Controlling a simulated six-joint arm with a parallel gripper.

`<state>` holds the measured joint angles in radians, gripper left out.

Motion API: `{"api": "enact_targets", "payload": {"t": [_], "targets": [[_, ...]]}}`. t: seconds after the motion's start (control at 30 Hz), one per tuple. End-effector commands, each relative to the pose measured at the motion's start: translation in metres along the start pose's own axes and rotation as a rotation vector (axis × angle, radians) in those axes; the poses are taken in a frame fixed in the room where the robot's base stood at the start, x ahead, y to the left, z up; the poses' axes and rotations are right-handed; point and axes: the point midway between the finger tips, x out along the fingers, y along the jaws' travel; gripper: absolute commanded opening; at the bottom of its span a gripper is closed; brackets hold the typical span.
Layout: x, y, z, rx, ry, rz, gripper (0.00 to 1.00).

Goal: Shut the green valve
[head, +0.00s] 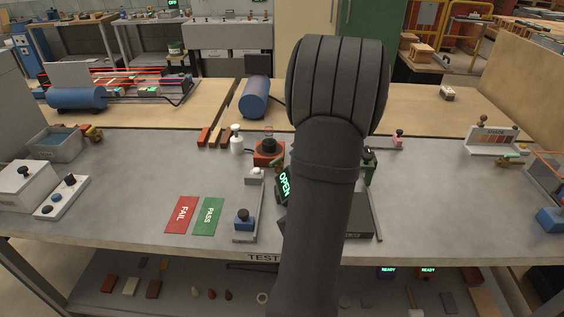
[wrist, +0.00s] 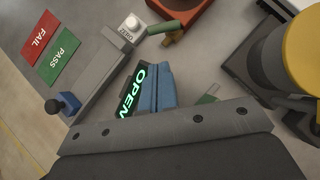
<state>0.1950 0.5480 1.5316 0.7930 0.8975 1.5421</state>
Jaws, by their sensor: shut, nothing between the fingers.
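A green valve handle (wrist: 163,28) shows at the top of the wrist view, beside a white block (wrist: 132,27), with a brass-coloured part below its right end. In the head view the gripper is hidden behind my arm.
A red FAIL card (head: 182,214) and a green PASS card (head: 208,216) lie left of a blue knob fixture (head: 244,219). An orange-red box (head: 268,152) stands behind. A yellow round thing (wrist: 305,52) is at right in the wrist view. Bare bench lies at left-centre.

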Motion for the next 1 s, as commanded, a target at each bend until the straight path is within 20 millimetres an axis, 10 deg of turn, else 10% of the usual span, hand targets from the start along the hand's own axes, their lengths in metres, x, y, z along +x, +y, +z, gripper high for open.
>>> {"api": "enact_targets", "payload": {"t": [0.53,1.0], "targets": [[0.007,-0.002,-0.001,0.036,-0.016,0.000,0.00],[0.085,-0.001,0.000,0.034,-0.015,0.000,0.00]]}}
